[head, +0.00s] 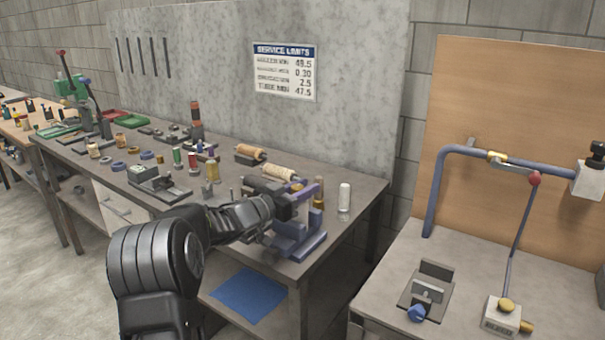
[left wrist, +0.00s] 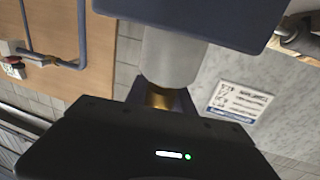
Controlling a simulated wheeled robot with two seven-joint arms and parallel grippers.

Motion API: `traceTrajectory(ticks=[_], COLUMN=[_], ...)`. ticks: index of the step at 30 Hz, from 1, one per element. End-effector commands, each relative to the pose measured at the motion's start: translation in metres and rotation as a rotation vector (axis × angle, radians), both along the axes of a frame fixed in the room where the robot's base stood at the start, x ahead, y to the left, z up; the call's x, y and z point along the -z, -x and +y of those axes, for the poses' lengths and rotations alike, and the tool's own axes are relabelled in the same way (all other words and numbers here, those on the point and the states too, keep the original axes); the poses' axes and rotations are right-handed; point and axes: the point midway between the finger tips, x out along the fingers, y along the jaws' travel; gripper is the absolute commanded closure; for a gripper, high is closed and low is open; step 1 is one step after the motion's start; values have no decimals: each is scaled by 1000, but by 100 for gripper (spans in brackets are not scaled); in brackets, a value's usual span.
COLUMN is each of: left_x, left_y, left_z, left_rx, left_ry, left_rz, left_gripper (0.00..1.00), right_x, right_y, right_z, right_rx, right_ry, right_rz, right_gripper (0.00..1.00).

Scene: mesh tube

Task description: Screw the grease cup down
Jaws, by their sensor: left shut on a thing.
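My left gripper (head: 292,201) is at a purple-blue fixture (head: 298,243) near the right front corner of the long bench. It is shut on a brass part that looks like the grease cup; in the left wrist view this brass part (left wrist: 159,96) shows just beyond the dark gripper housing. A pale grey cylinder (left wrist: 173,55) lies in line with the brass part, with a dark blue plate (left wrist: 200,18) of the fixture beyond it. The fingertips and the thread are hidden. My right gripper does not show.
A white cylinder (head: 344,197) stands right of the fixture. Spools (head: 279,172), small bottles (head: 212,170) and a clamp block (head: 150,179) are on the bench to the left. A second table (head: 385,285) with a blue pipe frame (head: 437,190) stands at right, beyond a gap.

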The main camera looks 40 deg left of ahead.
Motion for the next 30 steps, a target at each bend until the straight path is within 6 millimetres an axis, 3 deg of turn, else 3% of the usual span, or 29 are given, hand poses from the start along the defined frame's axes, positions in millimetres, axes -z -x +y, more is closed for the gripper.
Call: traceTrajectory(ticks=[1,9,18,30], left_x=[-8,-4,-1,-3], left_y=[0,2,5,6], left_z=[1,-6,-11,-15], left_rx=[42,296,508,604], left_ry=[0,-2,1,-2], left_rz=[3,-2,-8,-8], left_gripper=[100,100,100,100], right_x=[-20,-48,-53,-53], right_y=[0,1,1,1], right_z=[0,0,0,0], right_rx=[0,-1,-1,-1], right_ry=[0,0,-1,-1], right_rz=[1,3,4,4], right_gripper=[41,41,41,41])
